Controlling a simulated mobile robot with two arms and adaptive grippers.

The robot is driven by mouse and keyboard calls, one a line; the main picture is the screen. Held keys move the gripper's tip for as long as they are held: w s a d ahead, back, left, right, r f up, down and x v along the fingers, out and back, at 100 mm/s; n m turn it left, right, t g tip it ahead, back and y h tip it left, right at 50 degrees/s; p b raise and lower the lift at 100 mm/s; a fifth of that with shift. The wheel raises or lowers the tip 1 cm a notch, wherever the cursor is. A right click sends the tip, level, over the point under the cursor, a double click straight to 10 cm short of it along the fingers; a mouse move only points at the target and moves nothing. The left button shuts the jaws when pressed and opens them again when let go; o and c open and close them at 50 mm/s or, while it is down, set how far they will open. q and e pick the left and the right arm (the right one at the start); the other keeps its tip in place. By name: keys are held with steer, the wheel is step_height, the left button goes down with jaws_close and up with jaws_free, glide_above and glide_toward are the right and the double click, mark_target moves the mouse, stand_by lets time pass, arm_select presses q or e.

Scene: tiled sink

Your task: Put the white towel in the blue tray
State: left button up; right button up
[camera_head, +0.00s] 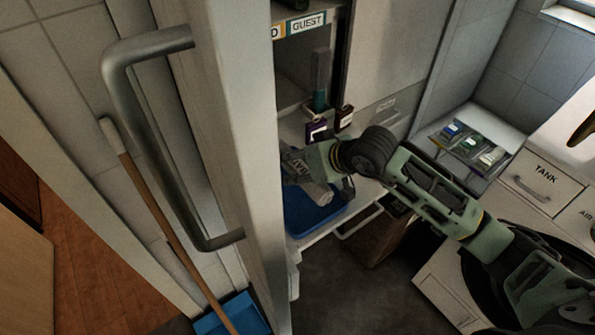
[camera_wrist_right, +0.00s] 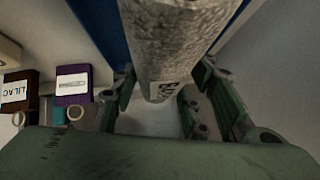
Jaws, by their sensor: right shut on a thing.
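The white towel (camera_head: 316,192), a rolled bundle, is held by my right gripper (camera_head: 328,178) inside the open cabinet. In the right wrist view the towel (camera_wrist_right: 172,40) looks grey-white and speckled, with a small label near its end, and lies between the green fingers of the gripper (camera_wrist_right: 165,95). The blue tray (camera_head: 302,222) is on a cabinet shelf below the towel, partly hidden by the towel, the gripper and the door. In the head view the towel overlaps the tray; I cannot tell whether they touch. My left gripper is out of view.
The cabinet door (camera_head: 230,120) with its metal handle (camera_head: 125,90) stands close on the left. Another blue object (camera_head: 235,312) lies on the floor.

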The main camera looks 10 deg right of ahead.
step_height(320, 180, down, 4)
steer(key=shift+a+r+p, duration=0.1)
steer(key=shift+p, duration=0.7)
steer(key=shift+f, duration=0.25)
steer(key=shift+f+b, duration=0.1)
steer(key=shift+b, duration=0.25)
steer(key=o, duration=1.2)
